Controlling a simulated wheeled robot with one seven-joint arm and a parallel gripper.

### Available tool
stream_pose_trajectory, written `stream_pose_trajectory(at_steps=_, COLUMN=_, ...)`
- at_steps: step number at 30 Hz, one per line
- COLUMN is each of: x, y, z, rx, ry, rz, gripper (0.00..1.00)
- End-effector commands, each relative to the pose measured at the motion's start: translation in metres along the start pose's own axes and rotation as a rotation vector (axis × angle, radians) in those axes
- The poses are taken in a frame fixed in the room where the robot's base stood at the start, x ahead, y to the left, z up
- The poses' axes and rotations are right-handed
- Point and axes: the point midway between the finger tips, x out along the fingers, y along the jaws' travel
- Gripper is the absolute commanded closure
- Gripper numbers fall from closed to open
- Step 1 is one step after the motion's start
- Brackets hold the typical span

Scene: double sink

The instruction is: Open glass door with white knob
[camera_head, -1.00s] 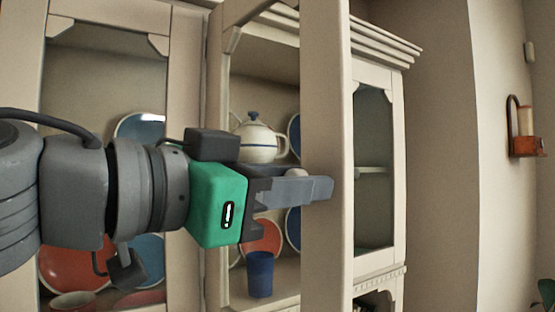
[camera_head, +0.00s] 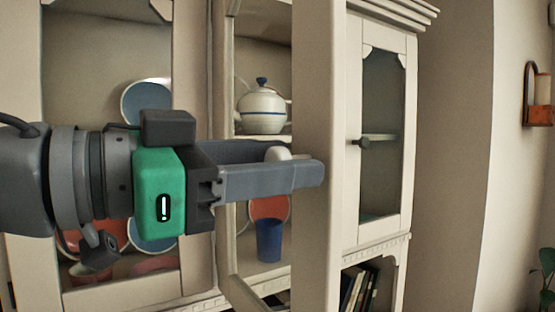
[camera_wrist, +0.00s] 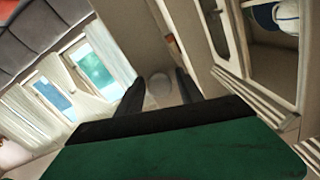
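The white knob (camera_head: 277,154) sits between the two fingers of my gripper (camera_head: 282,172) in the head view. The glass door (camera_head: 317,90) carrying the knob stands swung outward from the cream cabinet. I see it nearly edge-on, and its shelves show behind it.
Inside the cabinet are a white teapot (camera_head: 262,110) and a blue cup (camera_head: 269,240). A closed glass door with a dark knob (camera_head: 364,142) is at the right. Books (camera_head: 355,290) stand below it. A wall sconce (camera_head: 538,98) is far right.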

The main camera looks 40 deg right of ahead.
Motion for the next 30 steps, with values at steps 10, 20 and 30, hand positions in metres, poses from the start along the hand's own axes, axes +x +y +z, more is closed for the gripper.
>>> stream_pose_trajectory(at_steps=10, x=-0.002, y=-0.001, z=-0.001, rx=0.000, ry=0.001, rz=0.001, gripper=0.49)
stream_pose_trajectory(at_steps=20, x=-0.061, y=-0.003, z=-0.009, rx=-0.002, ry=0.003, rz=-0.001, gripper=0.49)
stream_pose_trajectory(at_steps=30, x=-0.077, y=0.000, z=0.000, rx=0.000, ry=0.001, rz=0.002, gripper=0.49)
